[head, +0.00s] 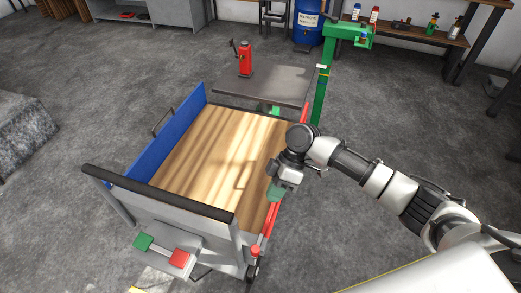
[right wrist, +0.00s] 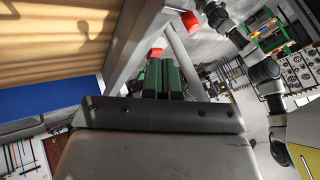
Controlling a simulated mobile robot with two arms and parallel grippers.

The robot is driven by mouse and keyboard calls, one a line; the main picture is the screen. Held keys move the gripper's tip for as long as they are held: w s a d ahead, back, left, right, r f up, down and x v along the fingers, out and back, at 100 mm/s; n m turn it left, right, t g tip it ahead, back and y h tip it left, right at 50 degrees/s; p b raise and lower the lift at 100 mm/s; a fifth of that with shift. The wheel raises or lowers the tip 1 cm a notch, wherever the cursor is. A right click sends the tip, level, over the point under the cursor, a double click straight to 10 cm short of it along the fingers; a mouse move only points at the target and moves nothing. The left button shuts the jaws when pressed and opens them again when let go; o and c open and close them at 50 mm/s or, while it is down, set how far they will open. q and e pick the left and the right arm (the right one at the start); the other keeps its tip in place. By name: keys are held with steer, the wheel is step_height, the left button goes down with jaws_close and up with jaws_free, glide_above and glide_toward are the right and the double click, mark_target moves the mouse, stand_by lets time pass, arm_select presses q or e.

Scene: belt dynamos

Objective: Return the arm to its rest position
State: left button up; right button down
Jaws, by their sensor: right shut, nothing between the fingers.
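My right gripper (head: 275,193) has green fingers and hangs above the right side of the cart, over or beside the red bar (head: 270,217). I cannot tell whether it touches the bar. In the right wrist view its green fingers (right wrist: 163,78) lie close together, shut and empty. A small red piece shows just beyond their tips. My right arm (head: 380,180) reaches in from the right, stretched out toward the cart. My left gripper is not in view.
The cart has a wooden bed (head: 220,150), a blue side panel (head: 170,135) and a dark front rail (head: 155,192). Green and red pedals (head: 160,250) sit low in front. A green post (head: 321,85) and a dark table (head: 262,85) stand behind.

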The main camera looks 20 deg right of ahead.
steer(key=shift+s, duration=0.1)
steer(key=s+a+f+m+t, duration=0.2)
steer(key=s+a, duration=0.1)
steer(key=s, duration=0.3)
steer(key=s+a+f+m+t, duration=0.2)
steer(key=s+a, duration=0.1)
steer(key=s, duration=0.2)
steer(key=s+d+r+m+t+h, duration=0.35)
steer(key=s+d+m+h, duration=0.25)
steer(key=s+d+m, duration=0.4)
step_height(320, 180, down, 24)
steer(key=w+d+g, duration=0.1)
steer(key=s+d+f+n+g, duration=0.1)
steer(key=s+d+f, duration=0.2)
steer(key=s+f, duration=1.4)
steer(key=shift+f, duration=0.5)
